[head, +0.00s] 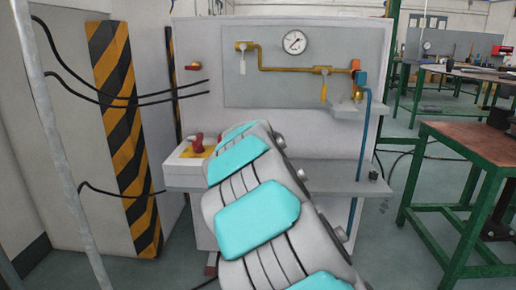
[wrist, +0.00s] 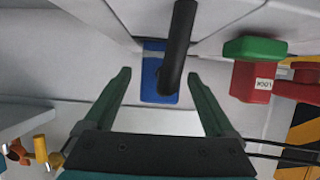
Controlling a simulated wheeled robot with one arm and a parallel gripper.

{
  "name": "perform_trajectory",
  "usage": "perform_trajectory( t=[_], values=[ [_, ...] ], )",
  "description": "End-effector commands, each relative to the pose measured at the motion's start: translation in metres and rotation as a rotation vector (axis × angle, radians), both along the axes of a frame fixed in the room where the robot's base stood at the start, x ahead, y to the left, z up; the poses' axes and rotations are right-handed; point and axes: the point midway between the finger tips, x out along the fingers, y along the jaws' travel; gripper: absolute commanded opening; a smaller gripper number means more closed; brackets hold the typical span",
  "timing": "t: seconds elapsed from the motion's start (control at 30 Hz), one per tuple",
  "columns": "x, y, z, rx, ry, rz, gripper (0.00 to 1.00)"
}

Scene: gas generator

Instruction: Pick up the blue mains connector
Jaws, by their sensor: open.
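The blue mains connector (wrist: 152,88) shows in the wrist view at upper centre, against a pale grey surface. A thick black cable or handle (wrist: 180,45) crosses in front of it and hides part of it. My gripper (wrist: 159,76) is open, with one green finger on each side of the connector and a visible gap on both sides. I cannot tell how far the fingertips are from it in depth. In the head view my arm hides the gripper and the connector.
A red block marked LOCK (wrist: 252,82) with a green top (wrist: 255,48) stands close to the right finger. In the head view, a grey panel (head: 290,85) carries a gauge (head: 295,42) and yellow pipe. A small shelf (head: 340,187) juts out right of my arm. A green-legged table (head: 460,140) stands right.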

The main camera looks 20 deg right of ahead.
Motion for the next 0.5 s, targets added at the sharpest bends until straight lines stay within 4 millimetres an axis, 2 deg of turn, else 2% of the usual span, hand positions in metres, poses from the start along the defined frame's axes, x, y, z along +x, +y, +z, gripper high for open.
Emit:
perform_trajectory(
  t=[0.1,0.33,0.5],
  values=[
    [0.0093,-0.0029,-0.0020,0.000,-0.003,0.001,0.90],
    [0.0102,-0.0030,-0.0028,-0.001,-0.003,0.001,0.90],
    [0.0101,-0.0030,-0.0030,0.000,-0.002,0.001,0.71]
  ],
)
